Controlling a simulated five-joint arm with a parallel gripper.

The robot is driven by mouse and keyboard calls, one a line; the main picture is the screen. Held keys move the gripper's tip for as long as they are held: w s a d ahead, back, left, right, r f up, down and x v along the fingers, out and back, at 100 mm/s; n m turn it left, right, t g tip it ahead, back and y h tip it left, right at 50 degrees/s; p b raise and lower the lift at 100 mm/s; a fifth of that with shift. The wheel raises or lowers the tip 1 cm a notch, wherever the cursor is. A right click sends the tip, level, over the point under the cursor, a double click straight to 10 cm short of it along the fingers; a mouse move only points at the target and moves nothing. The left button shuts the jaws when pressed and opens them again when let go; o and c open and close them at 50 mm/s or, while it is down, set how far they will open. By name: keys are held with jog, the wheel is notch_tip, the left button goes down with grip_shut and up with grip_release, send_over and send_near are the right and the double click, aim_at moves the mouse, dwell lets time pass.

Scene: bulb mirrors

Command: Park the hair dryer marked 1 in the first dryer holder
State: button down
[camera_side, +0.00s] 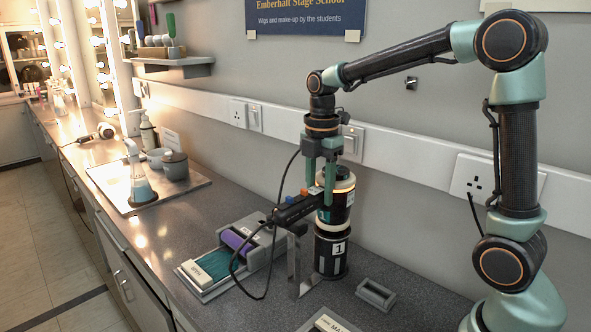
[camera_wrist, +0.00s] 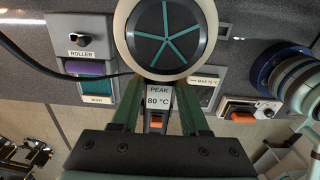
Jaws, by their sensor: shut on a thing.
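My gripper (camera_side: 322,190) is shut on the handle of a black hair dryer (camera_side: 337,208). The dryer's barrel stands roughly upright, with cream and coloured bands; its handle (camera_side: 294,209) points left and a cord hangs from it. In the wrist view the dryer's round end (camera_wrist: 165,36) has a cream rim and teal spokes, above a "PEAK 80 °C" label. A black cylinder marked 1 (camera_side: 331,262), which looks like the holder, stands directly under the barrel. Whether the dryer rests in it or just above it is hard to tell.
A grey tray with a purple roller (camera_side: 238,241) and a teal slot (camera_side: 210,265) lies left. A grey upright bracket (camera_side: 295,265) stands beside the cylinder. A small grey frame (camera_side: 376,294) lies right. A banded cylinder (camera_wrist: 298,82) shows at the wrist view's right. The wall is close behind.

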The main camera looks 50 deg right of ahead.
jog(key=shift+f, duration=0.7)
grip_release()
jog(key=shift+f, duration=0.1)
jog(key=shift+r, duration=4.05)
notch_tip(320, 180, up, 12)
jog(key=s+a+f+m+t, duration=0.2)
jog(key=s+f+m, duration=0.3)
jog(key=f+m, duration=0.2)
jog(key=s+a+f+m+t, duration=0.2)
jog(key=s+f+m, duration=0.3)
jog(key=f+m, duration=0.3)
jog(key=m+t, duration=0.1)
jog(key=m, duration=0.2)
jog(key=shift+s+a+f+t, duration=0.25)
jog(key=shift+a+f+t, duration=0.05)
